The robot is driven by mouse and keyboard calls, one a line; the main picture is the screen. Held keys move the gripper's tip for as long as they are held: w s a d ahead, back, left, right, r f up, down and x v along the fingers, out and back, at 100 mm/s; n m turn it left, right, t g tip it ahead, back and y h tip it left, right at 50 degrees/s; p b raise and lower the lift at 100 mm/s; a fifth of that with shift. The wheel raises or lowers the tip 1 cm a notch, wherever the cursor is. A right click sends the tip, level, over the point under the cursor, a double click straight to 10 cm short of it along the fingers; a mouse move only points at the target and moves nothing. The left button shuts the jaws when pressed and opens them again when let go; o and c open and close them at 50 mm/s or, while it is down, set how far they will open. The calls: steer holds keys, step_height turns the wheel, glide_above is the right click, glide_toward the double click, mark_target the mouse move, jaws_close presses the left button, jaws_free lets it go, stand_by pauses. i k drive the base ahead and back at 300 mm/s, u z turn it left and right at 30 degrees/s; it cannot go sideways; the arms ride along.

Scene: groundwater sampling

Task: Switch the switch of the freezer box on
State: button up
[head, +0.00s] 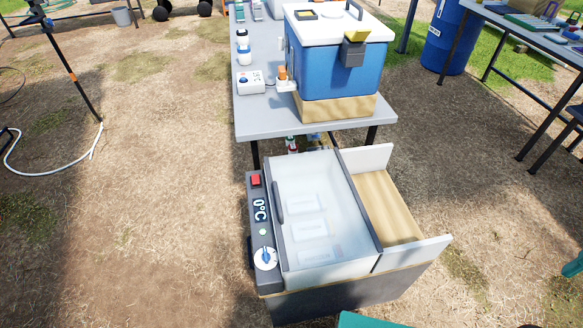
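The freezer box (330,290) stands on the ground in front of the grey table. Its dark control strip runs along the left side. On that strip are a red switch (255,180) at the far end, a display (260,209) reading 0°C, a small pale round light (263,232) and a white dial with a blue knob (265,258). I cannot tell the switch's position. The translucent lid (340,225) with a dark handle (278,202) looks shut, and pale blocks show faintly through it. My gripper is not in view.
A wood-floored side bay (385,205) adjoins the lid. The grey table (270,125) behind holds a blue cooler (340,65), bottles and a small white device (250,82). A blue barrel (447,40) and another table stand right. Open ground lies left, with a white hose (50,168).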

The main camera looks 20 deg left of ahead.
mark_target(256, 180)
steer(key=z, duration=0.05)
steer(key=k, duration=1.15)
steer(key=u, duration=0.95)
steer(key=i, duration=1.7)
steer(key=z, duration=0.05)
